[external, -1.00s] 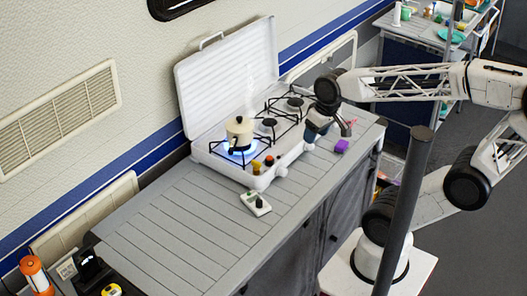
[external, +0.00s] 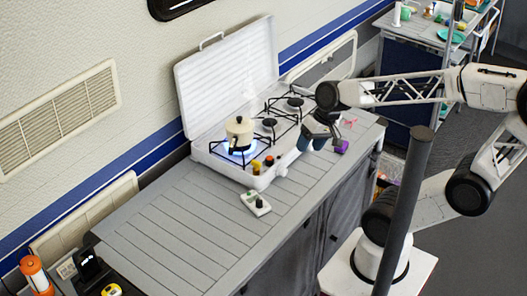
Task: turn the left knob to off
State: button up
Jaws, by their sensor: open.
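The white camping stove (external: 215,155) stands on the counter with its lid raised. Small orange-and-black (external: 256,166) and red-and-yellow (external: 269,161) pieces show at its front edge, with a pale knob-like part (external: 281,171) to their right. I cannot tell for certain which is the left knob or how it is turned. Blue flame (external: 236,151) burns under the cream pot (external: 239,127) on the left burner. My gripper (external: 322,144) is open and empty, hanging by the stove's right front corner, apart from the left front. It hides part of that corner.
A purple block (external: 342,147) lies close to my gripper, partly covered by it. A small white device with a black knob (external: 256,203) lies on the counter before the stove. The counter's left part is clear. A dark pole (external: 403,210) stands in front.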

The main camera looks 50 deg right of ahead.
jog(key=w+a+f+m+t+y, duration=0.2)
jog(key=a+f+m+y, duration=0.15)
jog(key=m, duration=0.25)
jog(key=m+t+h, duration=0.6)
jog(key=m+t, duration=0.2)
jog(key=m, duration=1.8)
send_near(286, 173)
jog(key=shift+x, duration=1.05)
jog(key=shift+f+t, duration=0.1)
jog(key=shift+t, duration=0.2)
jog(key=shift+w, duration=0.15)
jog(key=shift+x, duration=3.75)
jog(key=shift+f, duration=0.1)
jog(key=c, duration=0.7)
